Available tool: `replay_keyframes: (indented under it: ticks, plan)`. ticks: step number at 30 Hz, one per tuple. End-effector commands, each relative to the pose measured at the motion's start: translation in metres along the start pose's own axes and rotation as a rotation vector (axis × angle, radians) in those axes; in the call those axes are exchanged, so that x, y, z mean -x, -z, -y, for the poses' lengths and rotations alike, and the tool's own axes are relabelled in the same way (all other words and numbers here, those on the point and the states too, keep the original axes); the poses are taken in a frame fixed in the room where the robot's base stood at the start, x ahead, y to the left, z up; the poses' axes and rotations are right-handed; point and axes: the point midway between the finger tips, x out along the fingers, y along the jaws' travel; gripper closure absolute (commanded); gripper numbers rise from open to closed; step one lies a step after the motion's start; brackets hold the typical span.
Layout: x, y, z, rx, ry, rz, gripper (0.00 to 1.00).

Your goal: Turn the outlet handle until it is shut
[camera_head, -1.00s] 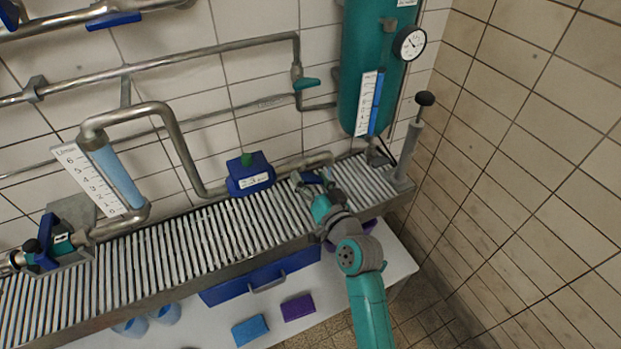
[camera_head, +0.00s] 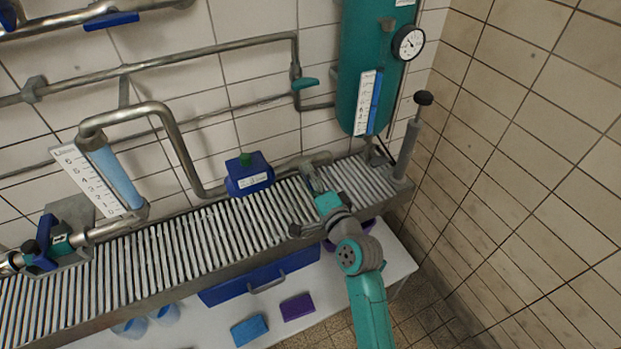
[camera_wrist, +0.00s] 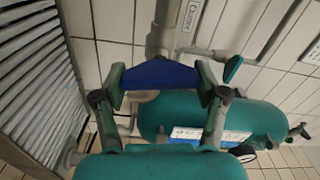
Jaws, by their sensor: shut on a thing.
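The outlet handle (camera_wrist: 160,74) is a blue lever seen in the wrist view, between the two fingers of my gripper (camera_wrist: 159,80). My gripper is shut on it. The handle lies crosswise to the grey pipe (camera_wrist: 166,28) behind it, which bears an "Outlet" label (camera_wrist: 187,16). In the head view my gripper (camera_head: 311,181) is at the right end of the low pipe, just above the slatted grating (camera_head: 215,240). The handle is hidden there by my gripper.
A blue box with a green top (camera_head: 249,175) sits on the pipe left of my gripper. A teal tank (camera_head: 366,75) with a gauge (camera_head: 408,43) hangs behind. A hand pump (camera_head: 412,135) stands to the right, near the tiled side wall.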

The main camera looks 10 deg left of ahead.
Motion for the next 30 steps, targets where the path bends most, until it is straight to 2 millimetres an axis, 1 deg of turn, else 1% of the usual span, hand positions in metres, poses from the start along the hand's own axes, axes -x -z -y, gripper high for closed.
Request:
replay_keyframes:
  ticks: [6, 12, 18, 29, 30]
  plan:
    - [0.0000, 0.0007, -0.0008, -0.132, 0.000, -0.001, 0.63]
    - [0.0001, 0.0007, -0.0012, -0.205, 0.000, -0.002, 0.63]
    - [0.0001, 0.0005, -0.0014, -0.236, 0.000, -0.001, 0.62]
    - [0.0001, 0.0000, -0.0015, -0.240, -0.001, 0.000, 0.63]
    - [0.0001, 0.0000, -0.0016, -0.240, -0.001, 0.000, 0.25]
